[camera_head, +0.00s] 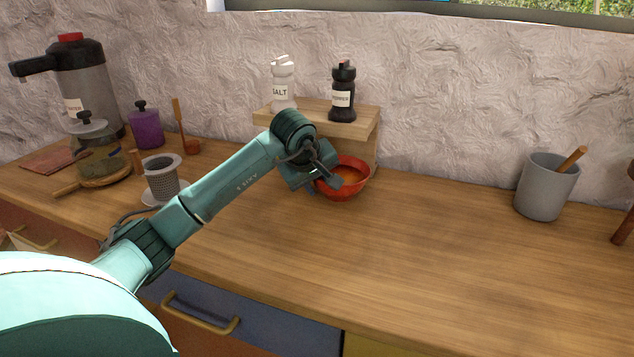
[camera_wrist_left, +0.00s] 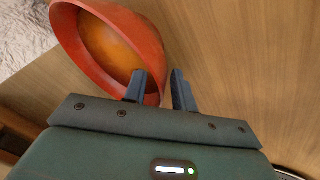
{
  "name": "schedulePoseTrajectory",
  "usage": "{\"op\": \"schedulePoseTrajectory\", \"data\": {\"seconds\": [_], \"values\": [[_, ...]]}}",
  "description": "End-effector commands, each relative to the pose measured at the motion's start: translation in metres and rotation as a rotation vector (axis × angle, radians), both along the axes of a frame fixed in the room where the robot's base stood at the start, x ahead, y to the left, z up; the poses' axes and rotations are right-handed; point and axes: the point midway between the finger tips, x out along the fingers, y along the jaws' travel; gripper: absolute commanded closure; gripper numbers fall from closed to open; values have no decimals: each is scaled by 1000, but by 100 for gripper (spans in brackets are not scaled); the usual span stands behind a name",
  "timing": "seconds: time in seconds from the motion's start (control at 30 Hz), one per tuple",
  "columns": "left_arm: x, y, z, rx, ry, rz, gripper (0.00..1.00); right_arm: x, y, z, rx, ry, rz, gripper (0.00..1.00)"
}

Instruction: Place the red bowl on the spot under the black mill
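The red bowl (camera_head: 356,187) stands on the wooden counter, just in front of the right end of a small wooden shelf. The black mill (camera_head: 342,92) stands upright on that shelf, on its right part. My left gripper (camera_head: 327,178) is at the left side of the bowl. In the left wrist view, the two fingers (camera_wrist_left: 160,90) are apart, with the rim of the bowl (camera_wrist_left: 145,40) between them. One finger is over the inside of the bowl and the other is outside it. The counter under the shelf is mostly hidden by my arm. My right gripper is not in view.
A white salt mill (camera_head: 283,85) stands left of the black mill on the shelf (camera_head: 362,118). A grey pot (camera_head: 545,188) with a wooden handle is at the right. A strainer cup, purple jar and large dispenser stand at the left. The counter's middle right is clear.

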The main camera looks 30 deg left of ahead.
Motion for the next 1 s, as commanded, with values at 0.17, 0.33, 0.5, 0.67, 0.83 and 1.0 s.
{"op": "schedulePoseTrajectory", "data": {"seconds": [0.17, 0.33, 0.5, 0.67, 0.83, 1.0], "values": [[0, 0, 2, 0, 0, 0, 73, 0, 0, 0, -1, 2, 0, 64], [-8, 0, 17, 3, -4, 1, 73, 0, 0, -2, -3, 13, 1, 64], [-27, -5, 47, 4, -5, 0, 73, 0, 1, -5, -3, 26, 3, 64], [-46, -9, 75, 3, -4, 0, 73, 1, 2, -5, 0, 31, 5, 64], [-59, -12, 95, 0, -2, -1, 73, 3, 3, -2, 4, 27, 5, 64], [-65, -13, 102, 1, 0, 1, 73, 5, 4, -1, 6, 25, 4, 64]]}}
